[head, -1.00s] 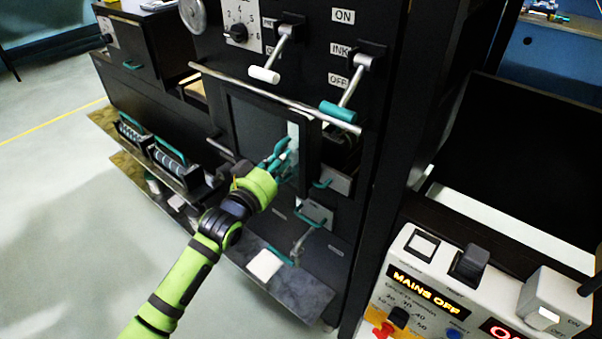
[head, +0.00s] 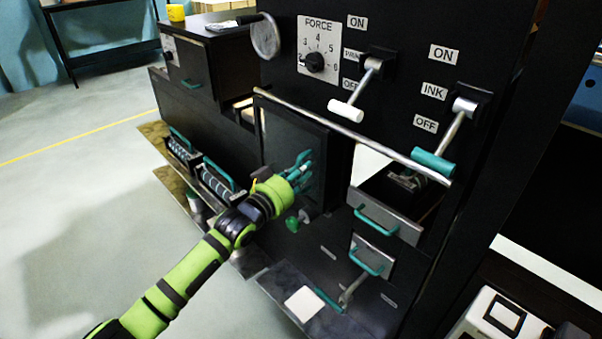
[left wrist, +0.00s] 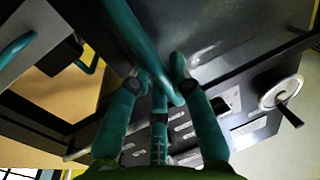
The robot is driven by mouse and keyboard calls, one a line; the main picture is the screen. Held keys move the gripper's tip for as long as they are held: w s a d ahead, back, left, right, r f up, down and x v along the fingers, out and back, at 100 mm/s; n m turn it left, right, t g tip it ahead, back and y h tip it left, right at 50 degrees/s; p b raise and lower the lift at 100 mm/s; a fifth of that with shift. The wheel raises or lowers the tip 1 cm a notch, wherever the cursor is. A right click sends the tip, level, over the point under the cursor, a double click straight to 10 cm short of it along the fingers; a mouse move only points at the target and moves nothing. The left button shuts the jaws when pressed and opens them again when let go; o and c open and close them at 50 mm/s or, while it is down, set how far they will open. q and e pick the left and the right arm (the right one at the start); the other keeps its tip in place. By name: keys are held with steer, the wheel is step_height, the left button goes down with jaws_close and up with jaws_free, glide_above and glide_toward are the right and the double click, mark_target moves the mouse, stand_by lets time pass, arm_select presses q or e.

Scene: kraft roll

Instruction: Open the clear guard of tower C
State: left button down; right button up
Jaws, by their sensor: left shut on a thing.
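The clear guard (head: 283,135) of the tower is a dark-framed see-through panel under the long metal bar. It stands swung out at an angle, with a gap at its right side where a pale inside surface shows. My left gripper (head: 301,172) is at the guard's face, low and toward its right edge. In the left wrist view its teal fingers (left wrist: 170,100) are closed around a teal bar handle (left wrist: 140,45), with the dark panel just beyond. In the head view the fingers hide the handle. No letter naming the tower is readable. My right gripper is out of view.
A metal bar (head: 345,132) crosses above the guard. Levers with a white grip (head: 346,111) and a teal grip (head: 434,162) hang over it. A drawer with a teal handle (head: 378,222) is at right. Roller trays (head: 215,182) stand at left. Floor at left is clear.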

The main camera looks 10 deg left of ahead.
arm_select(q)
steer(key=c, duration=1.1)
jaws_free()
steer(key=shift+d, duration=0.1)
steer(key=v, duration=1.2)
steer(key=shift+r, duration=0.1)
